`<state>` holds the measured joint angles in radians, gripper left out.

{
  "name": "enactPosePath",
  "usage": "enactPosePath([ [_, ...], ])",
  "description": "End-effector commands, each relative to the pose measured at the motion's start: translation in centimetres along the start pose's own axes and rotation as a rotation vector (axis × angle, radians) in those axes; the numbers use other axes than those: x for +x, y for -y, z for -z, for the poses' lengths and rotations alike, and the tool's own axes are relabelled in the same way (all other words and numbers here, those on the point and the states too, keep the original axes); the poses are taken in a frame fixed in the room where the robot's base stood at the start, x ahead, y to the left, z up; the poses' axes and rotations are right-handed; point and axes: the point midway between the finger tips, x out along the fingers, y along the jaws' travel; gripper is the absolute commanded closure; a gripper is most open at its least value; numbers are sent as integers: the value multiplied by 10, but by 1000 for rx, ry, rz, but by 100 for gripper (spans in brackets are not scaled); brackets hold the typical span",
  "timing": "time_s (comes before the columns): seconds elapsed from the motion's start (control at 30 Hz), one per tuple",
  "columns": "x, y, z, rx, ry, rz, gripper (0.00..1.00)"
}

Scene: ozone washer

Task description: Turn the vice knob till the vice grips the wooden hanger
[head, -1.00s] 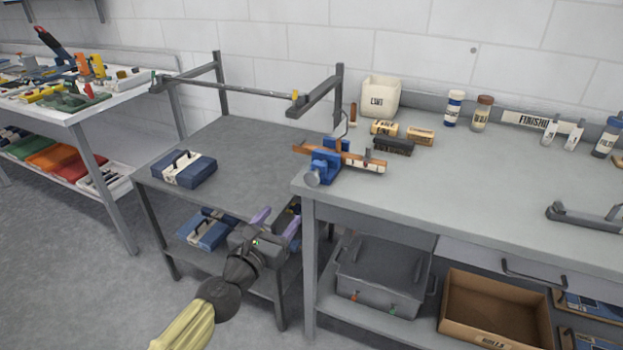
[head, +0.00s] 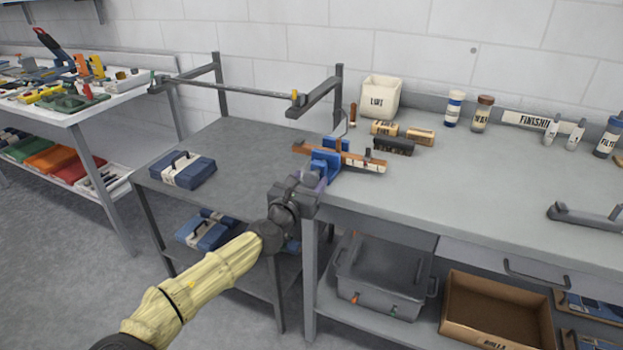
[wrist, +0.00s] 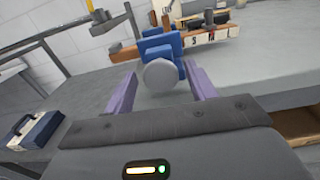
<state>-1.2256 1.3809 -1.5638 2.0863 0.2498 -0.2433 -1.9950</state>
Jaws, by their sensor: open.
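The blue vice (head: 325,163) stands at the left front corner of the workbench. The wooden hanger (head: 362,161) lies across it, between its jaws, with its metal hook (head: 342,127) behind. I cannot tell how tightly the jaws sit on the wood. In the wrist view the round grey vice knob (wrist: 160,76) faces me in front of the blue vice (wrist: 162,48). My gripper (wrist: 158,88) is open, with one purple finger on each side of the knob and visible gaps. In the head view my gripper (head: 312,181) hides most of the knob. The hanger (wrist: 205,37) also shows behind the vice.
On the workbench (head: 450,185) behind the hanger are a dark block (head: 394,146), small labelled blocks and a white bin (head: 380,97). A lower grey table (head: 235,150) with a blue case (head: 183,169) stands to the left, under a raised bar (head: 230,90).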

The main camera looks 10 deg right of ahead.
Motion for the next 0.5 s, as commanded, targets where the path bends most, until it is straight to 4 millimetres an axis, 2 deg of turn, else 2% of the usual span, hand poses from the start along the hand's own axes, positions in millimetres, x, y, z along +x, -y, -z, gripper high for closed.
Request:
enactPosePath([
  [0.1, 15, 0, 0, 2, 0, 0, 44],
  [0.2, 20, 0, 0, 2, 0, -2, 44],
  [0.47, 21, 0, 0, 1, 0, -1, 44],
  [0.5, 21, 0, 0, 1, 0, -1, 48],
])
